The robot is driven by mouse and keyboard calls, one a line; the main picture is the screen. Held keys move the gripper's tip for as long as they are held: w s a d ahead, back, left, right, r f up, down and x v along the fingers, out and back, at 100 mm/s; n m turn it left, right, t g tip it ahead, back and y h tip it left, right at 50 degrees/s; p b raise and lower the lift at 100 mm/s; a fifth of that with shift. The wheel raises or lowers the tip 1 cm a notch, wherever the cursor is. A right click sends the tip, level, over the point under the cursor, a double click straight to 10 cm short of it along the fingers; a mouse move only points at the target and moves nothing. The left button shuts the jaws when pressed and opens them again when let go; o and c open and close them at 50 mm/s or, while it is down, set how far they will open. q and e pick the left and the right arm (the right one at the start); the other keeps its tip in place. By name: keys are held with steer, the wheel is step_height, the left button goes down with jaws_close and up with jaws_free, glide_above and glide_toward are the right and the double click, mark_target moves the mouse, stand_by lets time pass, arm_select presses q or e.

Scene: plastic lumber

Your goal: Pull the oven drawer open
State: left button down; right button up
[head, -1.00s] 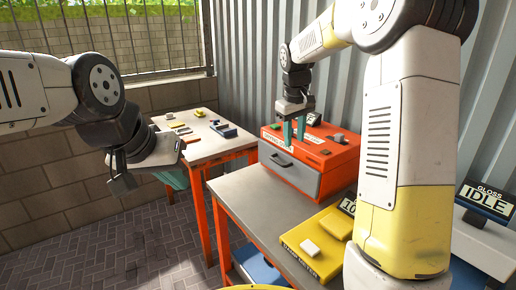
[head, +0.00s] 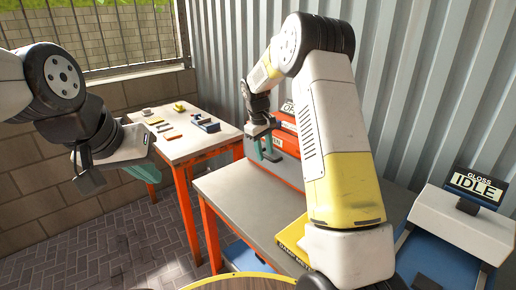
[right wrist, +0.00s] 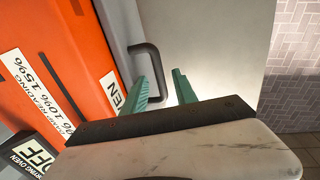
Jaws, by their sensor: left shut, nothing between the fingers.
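The oven is an orange box with white labels. In the head view its orange body (head: 287,142) shows only in part, behind my right arm. In the right wrist view the orange top (right wrist: 60,40) fills the left side, and the dark drawer handle (right wrist: 150,62) stands out from the oven's front. My right gripper (right wrist: 163,84) is open, its teal fingers apart on either side of the handle bar; I cannot tell whether they touch it. The head view shows this gripper (head: 267,152) at the oven's front. My left gripper (head: 138,172) is shut and empty, away from the oven.
The grey worktable (head: 235,200) is bare in front of the oven. A yellow box (head: 293,240) lies near its front, partly behind my arm. A second table (head: 185,147) with small items stands left. A machine with an "IDLE" sign (head: 477,187) stands right.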

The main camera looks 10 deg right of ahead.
jaws_close()
stand_by(1.5)
